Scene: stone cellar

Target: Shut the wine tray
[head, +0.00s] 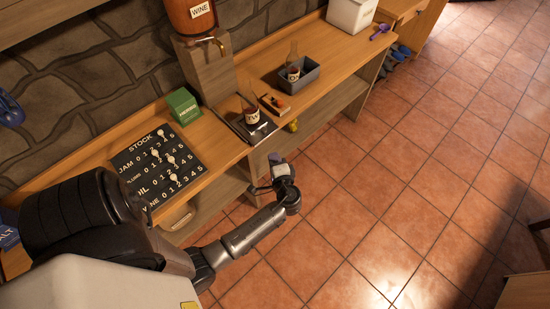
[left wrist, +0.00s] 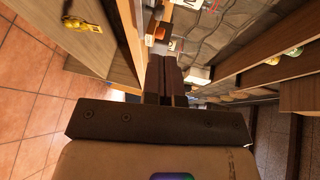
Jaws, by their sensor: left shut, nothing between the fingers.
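The wine tray (head: 262,134) is a dark, shallow tray at the counter's front edge, below the wine dispenser (head: 195,17). It sticks out a little from under the dispenser's wooden stand. A labelled glass (head: 251,115) stands at the tray. My left gripper (head: 273,159) is in front of the counter, just below and to the right of the tray, apart from it as far as I can tell. Its fingers are shut and empty in the left wrist view (left wrist: 172,78). I cannot make out the tray for certain in the left wrist view. My right gripper is not in view.
A stock board (head: 157,160) and a green box (head: 183,106) lie left of the tray. A grey bin (head: 306,79) with a glass stands to the right. A yellow item (head: 293,126) sits under the counter. The tiled floor (head: 400,160) is clear.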

